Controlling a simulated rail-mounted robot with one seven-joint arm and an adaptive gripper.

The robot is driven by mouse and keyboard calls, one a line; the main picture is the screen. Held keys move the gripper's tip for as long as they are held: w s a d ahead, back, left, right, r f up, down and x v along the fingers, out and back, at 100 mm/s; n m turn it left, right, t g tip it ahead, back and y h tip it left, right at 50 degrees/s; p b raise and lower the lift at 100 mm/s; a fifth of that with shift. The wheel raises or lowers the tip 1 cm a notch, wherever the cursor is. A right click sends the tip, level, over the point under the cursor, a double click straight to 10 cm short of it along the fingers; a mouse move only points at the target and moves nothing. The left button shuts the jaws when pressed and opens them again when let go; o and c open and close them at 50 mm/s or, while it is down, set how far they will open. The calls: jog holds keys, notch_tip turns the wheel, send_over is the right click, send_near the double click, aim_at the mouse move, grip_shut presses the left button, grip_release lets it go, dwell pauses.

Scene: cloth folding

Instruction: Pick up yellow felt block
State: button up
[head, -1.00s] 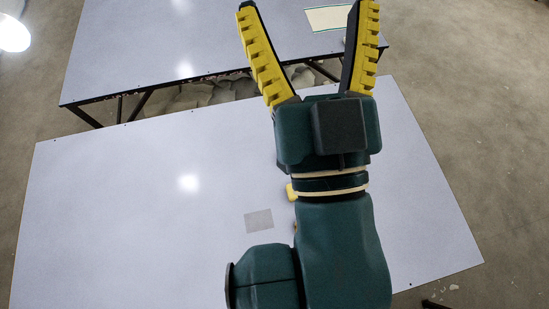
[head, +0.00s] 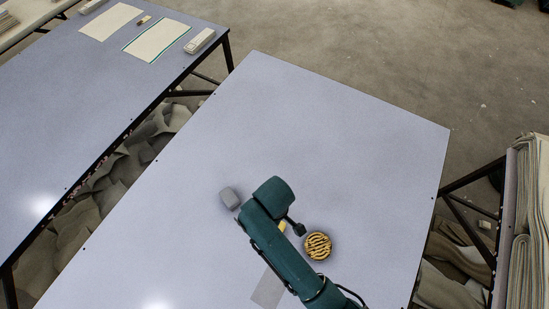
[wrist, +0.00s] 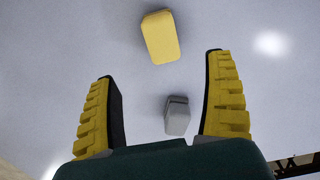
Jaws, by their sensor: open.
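The yellow felt block (wrist: 161,37) lies on the pale table in the wrist view. It is a rounded rectangular block, beyond my fingertips and roughly centred between their lines. My gripper (wrist: 160,68) is open, with its two ribbed yellow fingers apart and nothing held.
A grey block (wrist: 177,115) shows between my fingers in the wrist view. In the head view, a grey block (head: 229,198) lies left of my arm and a round striped yellow thing (head: 318,246) right of it. A flat grey square (head: 268,288) is partly covered. The table's far part is clear.

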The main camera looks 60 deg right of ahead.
notch_tip(320, 180, down, 9)
jog(key=shift+w+r+b, duration=0.1)
jog(key=shift+b, duration=0.8)
notch_tip(320, 180, down, 5)
jog(key=shift+a+f+b, duration=0.15)
jog(key=shift+f+b, duration=0.05)
jog(key=shift+b, duration=0.55)
jog(key=c, duration=1.3)
